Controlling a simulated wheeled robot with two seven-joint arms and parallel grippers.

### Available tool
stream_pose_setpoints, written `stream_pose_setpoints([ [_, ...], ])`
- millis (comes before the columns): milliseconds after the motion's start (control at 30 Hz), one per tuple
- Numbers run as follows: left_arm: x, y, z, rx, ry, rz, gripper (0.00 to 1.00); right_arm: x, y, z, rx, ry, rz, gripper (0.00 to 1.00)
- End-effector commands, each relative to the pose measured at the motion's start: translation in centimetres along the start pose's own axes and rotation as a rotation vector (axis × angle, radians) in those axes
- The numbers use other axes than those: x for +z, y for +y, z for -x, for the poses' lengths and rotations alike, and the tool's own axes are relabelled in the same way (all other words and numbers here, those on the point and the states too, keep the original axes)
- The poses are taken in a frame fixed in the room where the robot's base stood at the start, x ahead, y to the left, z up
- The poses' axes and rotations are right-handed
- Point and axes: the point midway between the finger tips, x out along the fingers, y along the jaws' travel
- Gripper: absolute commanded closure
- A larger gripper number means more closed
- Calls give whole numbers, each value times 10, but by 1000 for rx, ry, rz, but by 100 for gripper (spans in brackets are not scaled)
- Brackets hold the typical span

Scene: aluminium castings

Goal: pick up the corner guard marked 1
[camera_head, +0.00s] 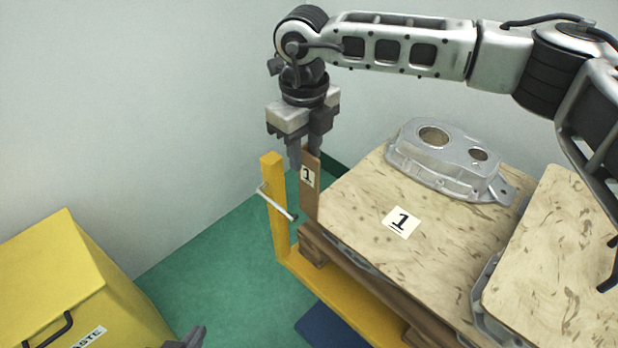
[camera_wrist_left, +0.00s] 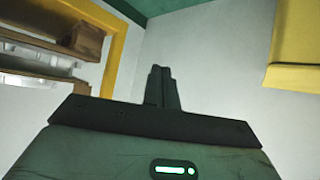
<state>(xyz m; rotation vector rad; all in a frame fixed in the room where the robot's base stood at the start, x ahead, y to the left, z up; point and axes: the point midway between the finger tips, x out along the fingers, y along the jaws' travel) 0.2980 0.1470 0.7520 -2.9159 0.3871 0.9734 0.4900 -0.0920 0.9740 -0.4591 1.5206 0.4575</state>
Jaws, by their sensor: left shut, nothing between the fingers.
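The corner guard marked 1 (camera_head: 309,200) is a brown upright strip with a white "1" label. It stands at the near-left corner of the stacked load. My right gripper (camera_head: 305,157) points down at its top end, with its two fingers apart around the guard's upper edge; the exact contact is hidden. My left gripper (camera_head: 190,338) shows only its tip at the bottom edge of the head view. In the left wrist view, the left gripper's fingers (camera_wrist_left: 161,72) are together and empty, well away from the guard.
A wooden layer board (camera_head: 365,215) marked 1 carries an aluminium casting (camera_head: 445,160). A second board (camera_head: 560,270) lies at right. A yellow post (camera_head: 274,210) with a pale rod (camera_head: 280,205) stands close left of the guard. A yellow waste bin (camera_head: 70,280) is at lower left.

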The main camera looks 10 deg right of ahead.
Motion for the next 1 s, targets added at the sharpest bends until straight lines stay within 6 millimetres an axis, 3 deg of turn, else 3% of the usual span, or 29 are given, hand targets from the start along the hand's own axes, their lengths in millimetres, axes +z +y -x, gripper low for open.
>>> stream_pose_setpoints([
  [300, -2, 0, 6, -7, -17, 6, 100, -7, -2, -42, 2, 3, 0, 69],
  [600, -4, -2, 5, -10, -10, 4, 100, -7, -2, -50, 1, 1, 0, 69],
  [633, -4, -2, 4, -10, -9, 4, 100, -7, -2, -50, 1, 1, 0, 72],
  [733, -7, -3, 3, -11, -4, 3, 100, -7, -2, -50, 1, 1, 0, 100],
  [1000, -8, -3, 3, -11, -2, 2, 100, -7, -2, -49, 1, 1, 0, 100],
])
